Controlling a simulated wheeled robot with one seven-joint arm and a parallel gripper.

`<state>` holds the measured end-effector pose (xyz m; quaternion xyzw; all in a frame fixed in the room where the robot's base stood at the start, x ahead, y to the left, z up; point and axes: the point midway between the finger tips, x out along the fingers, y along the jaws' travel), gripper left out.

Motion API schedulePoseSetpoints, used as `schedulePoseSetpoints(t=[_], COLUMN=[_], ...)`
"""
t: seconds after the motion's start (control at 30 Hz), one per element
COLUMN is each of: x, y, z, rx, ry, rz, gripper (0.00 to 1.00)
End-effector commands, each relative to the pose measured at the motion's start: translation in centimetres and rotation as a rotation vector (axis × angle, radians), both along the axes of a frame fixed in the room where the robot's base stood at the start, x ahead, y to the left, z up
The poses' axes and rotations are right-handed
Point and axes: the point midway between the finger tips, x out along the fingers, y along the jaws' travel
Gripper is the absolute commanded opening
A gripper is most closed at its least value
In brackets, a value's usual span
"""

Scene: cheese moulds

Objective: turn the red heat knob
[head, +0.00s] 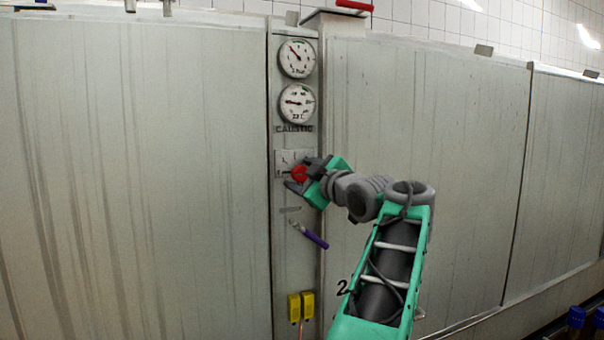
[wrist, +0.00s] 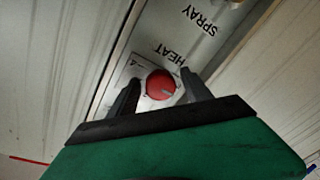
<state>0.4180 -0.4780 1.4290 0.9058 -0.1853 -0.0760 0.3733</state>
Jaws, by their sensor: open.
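The red heat knob (head: 299,174) sits on a small pale plate (head: 281,158) on the narrow panel between two large grey panels. In the wrist view the round red knob (wrist: 161,84) shows a pale mark towards its right side, with the word HEAT beside it. My gripper (head: 300,176) is at the knob with its fingers open. In the wrist view my gripper's fingers (wrist: 160,92) stand on either side of the knob, with a visible gap to each. Whether the fingertips reach past the knob's face I cannot tell.
Two round gauges (head: 297,81) sit above the knob, over a CAUSTIC label. A purple-handled lever (head: 314,239) is below it, and yellow boxes (head: 301,306) are lower down. Grey panels (head: 140,180) flank the strip. Dark bottles (head: 576,318) stand at the lower right.

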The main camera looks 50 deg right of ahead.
Motion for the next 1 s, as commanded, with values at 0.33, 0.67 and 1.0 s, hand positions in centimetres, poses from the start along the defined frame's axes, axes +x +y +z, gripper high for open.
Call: schedulePoseSetpoints(t=[0.33,0.67,1.0], x=[-0.03,-0.01,0.02], y=[0.04,0.06,0.08], z=[-0.04,-0.09,-0.17], rx=[0.000,0.001,0.008], ry=[0.001,0.001,-0.001], rz=[0.001,0.001,0.002], gripper=[0.37,0.10,0.00])
